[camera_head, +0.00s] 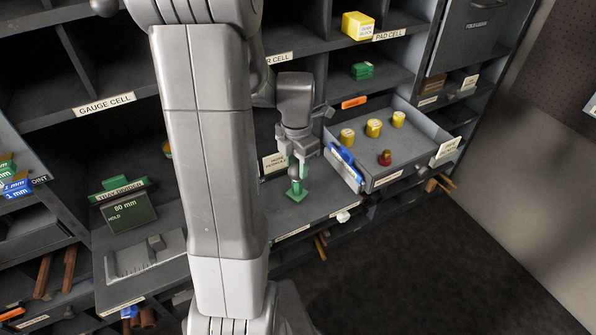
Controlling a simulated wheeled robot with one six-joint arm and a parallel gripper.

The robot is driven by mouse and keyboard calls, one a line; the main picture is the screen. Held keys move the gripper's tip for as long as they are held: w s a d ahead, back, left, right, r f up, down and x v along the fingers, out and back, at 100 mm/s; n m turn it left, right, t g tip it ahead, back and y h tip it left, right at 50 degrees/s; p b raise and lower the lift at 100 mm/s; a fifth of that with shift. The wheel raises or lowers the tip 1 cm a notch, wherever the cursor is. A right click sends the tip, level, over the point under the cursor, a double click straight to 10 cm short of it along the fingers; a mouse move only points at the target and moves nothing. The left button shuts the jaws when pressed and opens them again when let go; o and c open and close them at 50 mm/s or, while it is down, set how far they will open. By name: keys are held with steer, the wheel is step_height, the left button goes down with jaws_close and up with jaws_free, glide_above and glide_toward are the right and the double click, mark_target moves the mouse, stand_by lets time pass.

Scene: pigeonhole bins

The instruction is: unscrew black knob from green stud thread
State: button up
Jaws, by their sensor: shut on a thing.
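The green stud (297,190) stands upright on the grey shelf (325,204), with its wider base on the board and its post rising toward my gripper. My gripper (299,163) points down directly above the stud and is shut on a small dark round thing at the top of it, which I take to be the black knob (293,171). The knob is mostly hidden by the fingers and too small to make out well. I cannot tell whether thread shows between knob and stud.
An open drawer (404,169) with yellow cylinders (374,128) and a red piece (385,158) stands close right of my gripper. A blue-and-white item (346,166) lies at its near side. My arm hides the middle.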

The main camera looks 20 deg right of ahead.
mark_target(297, 165)
steer(key=shift+r+p, duration=0.75)
steer(key=shift+r, duration=0.25)
steer(key=shift+r+p, duration=1.55)
steer(key=shift+r, duration=0.45)
